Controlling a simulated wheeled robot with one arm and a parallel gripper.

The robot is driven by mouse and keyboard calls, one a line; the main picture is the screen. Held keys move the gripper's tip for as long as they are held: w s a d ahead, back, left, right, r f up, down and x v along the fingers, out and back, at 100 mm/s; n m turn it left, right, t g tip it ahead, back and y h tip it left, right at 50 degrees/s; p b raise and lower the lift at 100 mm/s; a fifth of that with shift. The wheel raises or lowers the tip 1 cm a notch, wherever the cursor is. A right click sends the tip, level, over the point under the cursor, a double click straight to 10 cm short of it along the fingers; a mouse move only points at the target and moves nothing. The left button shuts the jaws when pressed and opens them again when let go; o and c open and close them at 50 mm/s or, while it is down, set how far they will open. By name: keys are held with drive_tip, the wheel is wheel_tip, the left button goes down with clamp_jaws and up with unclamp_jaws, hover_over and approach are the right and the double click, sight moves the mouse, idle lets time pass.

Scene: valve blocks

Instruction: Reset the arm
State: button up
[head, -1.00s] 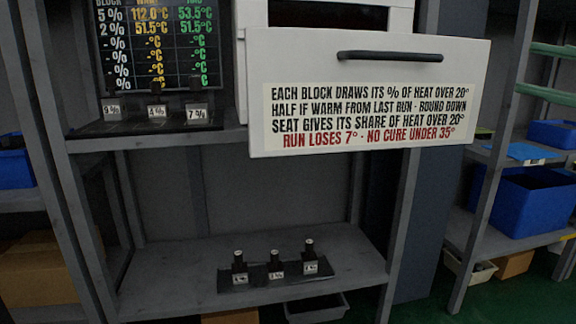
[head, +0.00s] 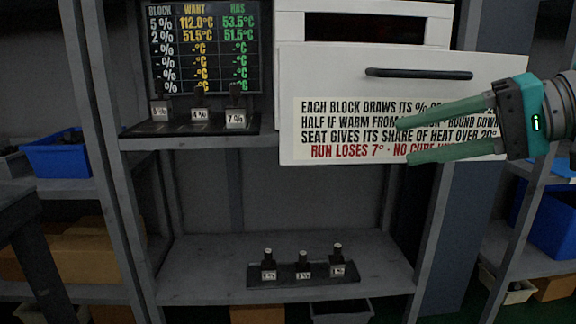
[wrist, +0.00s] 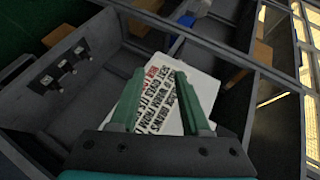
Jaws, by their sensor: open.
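My gripper (head: 408,142) is in the head view at the right, its green fingers spread apart and pointing left. It is open and empty, in front of the white drawer front (head: 350,90) and covering part of its printed text. In the wrist view the two fingers (wrist: 155,85) are apart with the white printed panel (wrist: 200,92) beyond them. Nothing is between the fingers. The rest of my arm is mostly out of the head view.
A black tray (head: 285,279) with three labelled blocks stands on the lower shelf (head: 200,265). Another black tray (head: 160,128) with three labelled blocks is on the upper shelf, under a display board (head: 205,50). Blue bins (head: 60,158) stand on side shelves. Shelf posts flank the middle bay.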

drive_tip(key=s+a+f+n+g+h+p, duration=0.1)
drive_tip(key=s+a+f+g+h, duration=0.15)
drive_tip(key=f, duration=0.45)
drive_tip(key=s+a+f+n+g+h+p, duration=0.1)
drive_tip(key=a+f+h, duration=0.1)
drive_tip(key=a+f, duration=0.3)
drive_tip(key=s+a+f+g+h+p, duration=0.1)
drive_tip(key=a+f+g+h, duration=0.15)
drive_tip(key=f, duration=0.55)
drive_tip(key=s+d+f+g+h+p, duration=0.1)
drive_tip(key=s+d+f+h, duration=0.1)
drive_tip(key=s+f, duration=0.4)
drive_tip(key=s+d+f+n+g+h+p, duration=0.1)
drive_tip(key=s+d+f+h, duration=0.1)
drive_tip(key=s+d+f, duration=0.3)
wheel_tip(320, 180, down, 4)
drive_tip(key=shift+s+d+f+g+h, duration=0.15)
drive_tip(key=shift+s+g+h, duration=0.15)
drive_tip(key=shift+s+g, duration=0.15)
